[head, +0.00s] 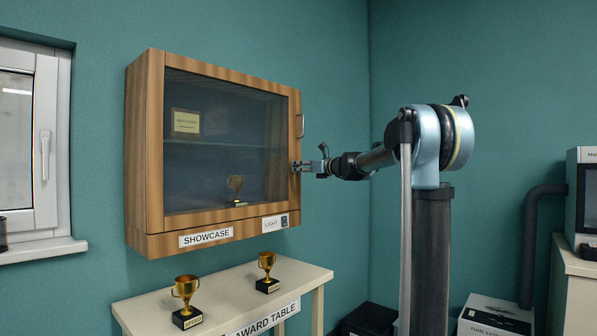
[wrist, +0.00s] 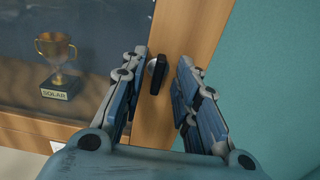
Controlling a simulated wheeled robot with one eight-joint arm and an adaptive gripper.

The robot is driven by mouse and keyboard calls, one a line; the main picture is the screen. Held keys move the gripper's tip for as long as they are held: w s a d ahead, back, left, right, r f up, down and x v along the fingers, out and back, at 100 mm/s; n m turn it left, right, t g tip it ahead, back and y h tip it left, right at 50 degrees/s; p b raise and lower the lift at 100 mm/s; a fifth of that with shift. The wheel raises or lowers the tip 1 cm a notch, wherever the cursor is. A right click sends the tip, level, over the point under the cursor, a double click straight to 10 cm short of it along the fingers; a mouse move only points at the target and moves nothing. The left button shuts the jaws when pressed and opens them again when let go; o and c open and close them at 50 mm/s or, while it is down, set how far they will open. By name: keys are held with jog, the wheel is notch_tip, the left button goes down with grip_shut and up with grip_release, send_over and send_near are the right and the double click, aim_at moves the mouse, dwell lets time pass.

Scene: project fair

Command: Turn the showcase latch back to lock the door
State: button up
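The wooden showcase (head: 150,150) hangs on the wall, and its glass door (head: 225,140) looks closed. In the wrist view the dark latch (wrist: 157,74) sits on the wooden door frame (wrist: 202,28), with its knob standing roughly upright. My gripper (wrist: 160,88) is open, with one finger on each side of the latch and a visible gap to it. A gold trophy marked SOLAR (wrist: 57,62) stands inside behind the glass.
Below the showcase is the award table (head: 235,290) with two gold trophies, one at the left (head: 186,300) and one at the right (head: 267,270). A door handle (head: 300,125) is above my gripper. The wall to the right of the showcase is clear.

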jog(key=shift+w+a, duration=0.3)
jog(key=shift+a, duration=0.05)
grip_shut()
jog(key=shift+n, duration=0.4)
jog(key=n, duration=1.7)
jog(key=shift+s+a+f, duration=0.1)
jog(key=shift+s+f, duration=0.15)
jog(key=shift+s+f+n, duration=0.1)
jog(key=shift+n, duration=0.2)
